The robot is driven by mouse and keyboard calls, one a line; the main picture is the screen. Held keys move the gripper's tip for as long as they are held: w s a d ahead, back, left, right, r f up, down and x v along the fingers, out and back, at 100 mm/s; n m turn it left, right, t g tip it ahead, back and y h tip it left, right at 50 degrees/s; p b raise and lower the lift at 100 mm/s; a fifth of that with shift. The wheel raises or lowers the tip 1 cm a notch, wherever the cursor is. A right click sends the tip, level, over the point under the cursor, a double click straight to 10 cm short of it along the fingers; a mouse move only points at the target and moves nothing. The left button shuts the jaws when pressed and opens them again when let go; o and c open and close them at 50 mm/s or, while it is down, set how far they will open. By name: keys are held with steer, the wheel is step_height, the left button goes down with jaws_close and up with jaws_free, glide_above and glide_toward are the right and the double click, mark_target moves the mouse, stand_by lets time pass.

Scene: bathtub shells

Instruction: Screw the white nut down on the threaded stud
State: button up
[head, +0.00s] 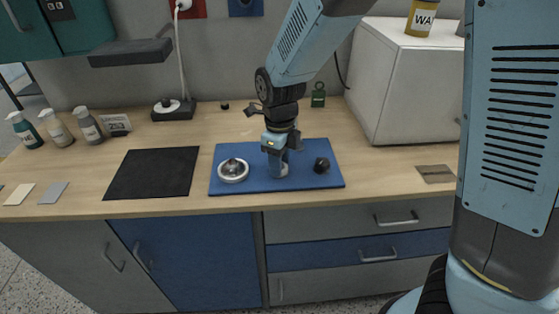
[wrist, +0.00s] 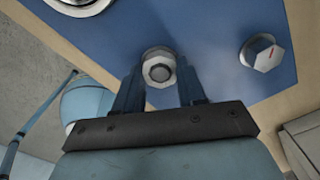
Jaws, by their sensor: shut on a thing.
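The white nut (wrist: 150,54) sits around the threaded stud (wrist: 159,73) on the blue board (head: 329,181). In the wrist view the stud's round grey end shows inside the nut's ring. My gripper (head: 278,168) points down at the middle of the board. In the wrist view the two dark fingers of my gripper (wrist: 158,76) stand on either side of the nut, shut on it. In the head view the fingers mostly hide the nut and stud. How far down the stud the nut sits cannot be told.
A black mat (head: 152,173) lies further left. A white box (head: 405,85) stands at the back right. Several bottles (head: 57,128) stand far left.

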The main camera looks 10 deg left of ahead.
steer(key=m, duration=0.3)
steer(key=shift+s+d+f, duration=0.15)
steer(key=shift+s, duration=0.15)
jaws_close()
steer(key=m, duration=0.3)
steer(key=shift+m, duration=0.3)
steer(key=o, duration=0.8)
jaws_free()
steer(key=o, duration=0.4)
steer(key=shift+w, duration=0.1)
steer(key=shift+c, duration=0.2)
steer(key=shift+c, duration=0.8)
steer(key=shift+w, duration=0.1)
